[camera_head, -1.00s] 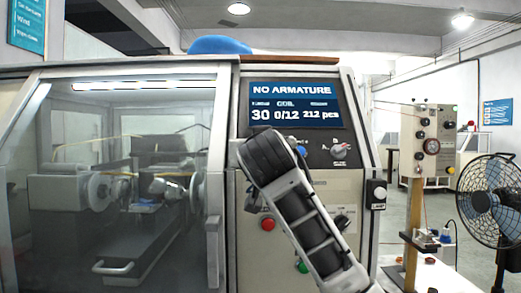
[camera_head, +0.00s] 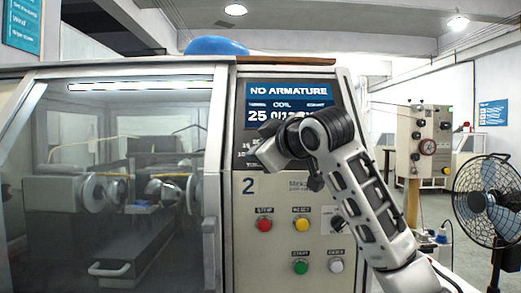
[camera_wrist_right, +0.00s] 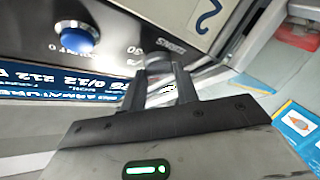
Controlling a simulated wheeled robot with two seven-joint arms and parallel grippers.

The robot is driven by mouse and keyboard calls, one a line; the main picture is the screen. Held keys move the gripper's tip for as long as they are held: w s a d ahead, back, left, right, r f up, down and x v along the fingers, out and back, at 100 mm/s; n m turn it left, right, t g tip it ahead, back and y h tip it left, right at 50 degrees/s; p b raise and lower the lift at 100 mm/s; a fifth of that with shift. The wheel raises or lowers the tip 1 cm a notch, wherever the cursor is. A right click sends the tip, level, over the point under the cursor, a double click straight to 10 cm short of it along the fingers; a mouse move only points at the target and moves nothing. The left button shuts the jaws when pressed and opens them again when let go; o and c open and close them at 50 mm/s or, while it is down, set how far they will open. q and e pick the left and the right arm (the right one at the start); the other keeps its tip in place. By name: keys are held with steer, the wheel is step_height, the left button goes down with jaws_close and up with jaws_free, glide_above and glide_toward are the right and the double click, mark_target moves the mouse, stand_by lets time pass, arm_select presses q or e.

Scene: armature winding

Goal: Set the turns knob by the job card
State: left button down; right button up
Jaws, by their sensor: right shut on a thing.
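The turns knob (camera_wrist_right: 158,66) is a grey round knob beside the word TURNS in the right wrist view; my wrist hides it in the head view. My right gripper (camera_wrist_right: 160,84) is shut on it. The winding machine's screen (camera_head: 290,98) reads NO ARMATURE and 25 at the left; the other figures are partly covered by my arm. A blue knob (camera_wrist_right: 76,38) sits beside the turns knob. No job card can be read in these views. My left gripper is not in view.
Below my right arm are a red button (camera_head: 264,225), a yellow button (camera_head: 301,225), a green button (camera_head: 300,268) and a white button (camera_head: 335,266). A glass-fronted winding chamber (camera_head: 130,190) is at the left. A fan (camera_head: 490,200) stands at the right.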

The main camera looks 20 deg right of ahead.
steer(key=shift+w+d+r+n+g+y, duration=0.15)
steer(key=shift+n+g+y, duration=0.2)
steer(key=shift+n+g, duration=0.7)
steer(key=shift+s+r+n+g+y, duration=0.1)
steer(key=shift+n+g+y, duration=0.3)
steer(key=shift+n, duration=1.2)
steer(key=shift+w+d+r+n+g+y, duration=0.15)
steer(key=shift+n+g+y, duration=0.35)
steer(key=shift+n, duration=0.85)
steer(key=shift+a+g, duration=0.1)
steer(key=shift+g, duration=0.25)
steer(key=o, duration=1)
steer(key=shift+c, duration=0.2)
steer(key=shift+s, duration=0.1)
steer(key=b+v, duration=0.3)
steer(key=v, duration=1.3)
steer(key=shift+a, duration=0.15)
